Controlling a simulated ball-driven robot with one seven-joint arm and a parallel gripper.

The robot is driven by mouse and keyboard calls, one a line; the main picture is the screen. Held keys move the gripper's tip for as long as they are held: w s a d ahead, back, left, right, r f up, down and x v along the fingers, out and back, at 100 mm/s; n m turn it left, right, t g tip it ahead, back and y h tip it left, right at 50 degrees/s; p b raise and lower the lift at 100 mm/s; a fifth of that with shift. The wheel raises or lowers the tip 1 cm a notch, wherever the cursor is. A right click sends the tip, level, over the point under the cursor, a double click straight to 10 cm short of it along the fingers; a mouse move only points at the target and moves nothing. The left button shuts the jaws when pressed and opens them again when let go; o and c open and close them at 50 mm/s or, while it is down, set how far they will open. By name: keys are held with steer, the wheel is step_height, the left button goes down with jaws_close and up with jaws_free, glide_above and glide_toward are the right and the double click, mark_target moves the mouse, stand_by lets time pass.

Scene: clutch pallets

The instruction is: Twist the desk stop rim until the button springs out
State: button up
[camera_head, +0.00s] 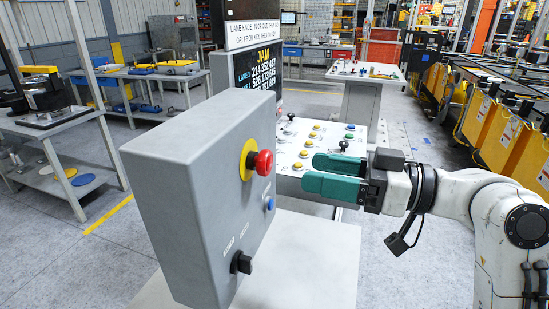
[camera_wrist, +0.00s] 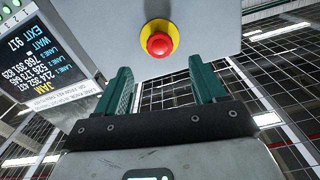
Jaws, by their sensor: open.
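The red stop button (camera_head: 263,163) with a yellow collar (camera_head: 248,160) sits on the side face of a grey control box (camera_head: 195,170). In the wrist view the red button (camera_wrist: 159,45) shows head-on inside its yellow ring (camera_wrist: 175,33), ahead of the fingertips and roughly centred between them. My gripper (camera_head: 322,174) has green fingers, spread open and empty, to the right of the button and apart from it. The fingers also show in the wrist view (camera_wrist: 163,82). Whether the button is pressed in cannot be told.
A blue button (camera_head: 269,203) and a black knob (camera_head: 241,262) sit lower on the same face. A lane display (camera_head: 257,68) stands behind the box. A desk panel with coloured buttons (camera_head: 318,140) lies behind my gripper.

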mark_target(270, 162)
steer(key=p+x, duration=0.1)
steer(key=x, duration=0.6)
steer(key=shift+a+p, duration=0.2)
steer(key=shift+p, duration=0.1)
steer(key=c, duration=1.1)
